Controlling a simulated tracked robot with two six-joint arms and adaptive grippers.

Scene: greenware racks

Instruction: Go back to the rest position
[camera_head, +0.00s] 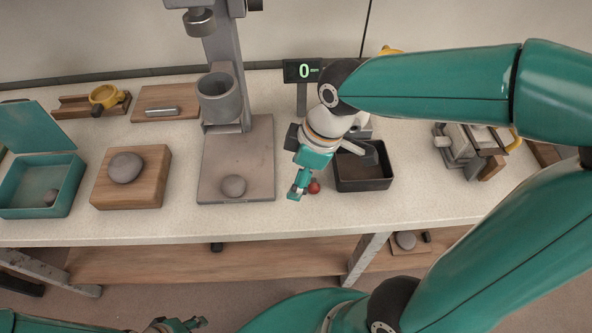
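My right arm reaches in from the right, and its gripper (303,182) hangs over the bench beside the black tray. A small red round thing (314,186) shows right beside its fingertips. I cannot tell whether it is held, or whether the fingers are open or shut. My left gripper (182,324) is low at the bottom edge, below the bench front. Only part of it shows, and its finger state is unclear.
The bench (330,215) holds a teal box (65,203), a wooden block (155,190) with a grey lump (125,168), a grey press stand (215,170), a black tray (365,184) and a small display (302,70). A lower shelf (190,262) runs underneath.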

